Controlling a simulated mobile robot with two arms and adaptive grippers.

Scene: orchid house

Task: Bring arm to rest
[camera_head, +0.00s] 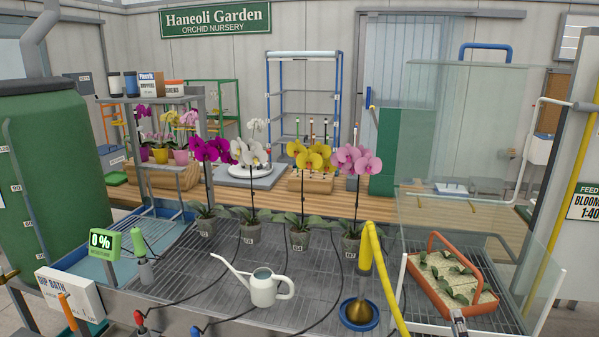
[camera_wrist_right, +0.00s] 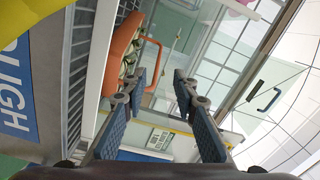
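My right gripper (camera_head: 458,323) shows only as a small grey piece at the bottom edge of the head view, just below the orange tray. In the right wrist view the right gripper (camera_wrist_right: 160,88) has its two blue-padded fingers spread apart with nothing between them. The orange handled tray (camera_head: 451,278) of seedlings stands on the mesh bench to the right, behind glass. It also shows in the wrist view (camera_wrist_right: 121,52), beyond the fingers and apart from them. My left gripper is in neither view.
Clear glass panels (camera_head: 463,150) stand around the tray. A moisture meter (camera_head: 105,243) is at left.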

